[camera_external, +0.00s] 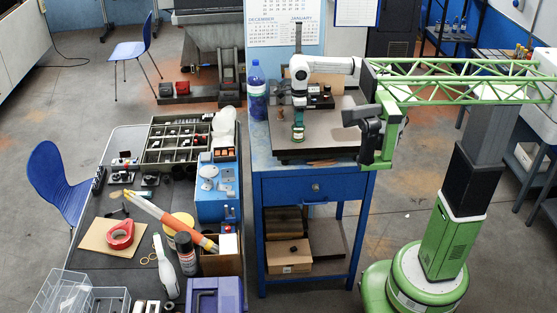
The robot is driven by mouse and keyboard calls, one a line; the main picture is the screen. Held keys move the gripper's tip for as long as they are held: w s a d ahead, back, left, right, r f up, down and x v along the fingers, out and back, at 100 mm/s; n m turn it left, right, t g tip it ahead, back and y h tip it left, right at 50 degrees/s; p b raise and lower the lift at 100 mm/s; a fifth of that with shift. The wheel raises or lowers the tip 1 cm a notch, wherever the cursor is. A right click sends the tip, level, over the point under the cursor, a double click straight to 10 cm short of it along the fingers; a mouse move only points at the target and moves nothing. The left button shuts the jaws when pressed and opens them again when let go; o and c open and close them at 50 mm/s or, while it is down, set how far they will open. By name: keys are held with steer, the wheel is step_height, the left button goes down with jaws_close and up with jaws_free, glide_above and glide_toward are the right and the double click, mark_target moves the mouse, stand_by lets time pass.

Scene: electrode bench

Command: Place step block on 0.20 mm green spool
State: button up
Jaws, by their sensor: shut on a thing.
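My gripper (299,101) points down above the black surface plate on the blue cabinet, at the end of my white wrist. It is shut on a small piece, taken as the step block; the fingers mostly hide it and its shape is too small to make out. The green spool (298,134) stands upright on the plate, directly below my gripper in this view. I cannot tell whether the held piece touches the spool's top or hangs just above it.
The surface plate (335,143) has bare room right of the spool. A small brown piece (281,115) stands left of it. Dark equipment (320,97) sits behind my gripper. A blue bottle (257,92) stands at the cabinet's left edge. A cluttered bench (95,262) is further left.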

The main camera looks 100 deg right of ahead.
steer(key=shift+f, duration=0.85)
steer(key=shift+f, duration=0.1)
steer(key=shift+f, duration=0.1)
steer(key=o, duration=1.3)
step_height(320, 180, up, 12)
steer(key=shift+r+b, duration=0.2)
steer(key=shift+b, duration=0.45)
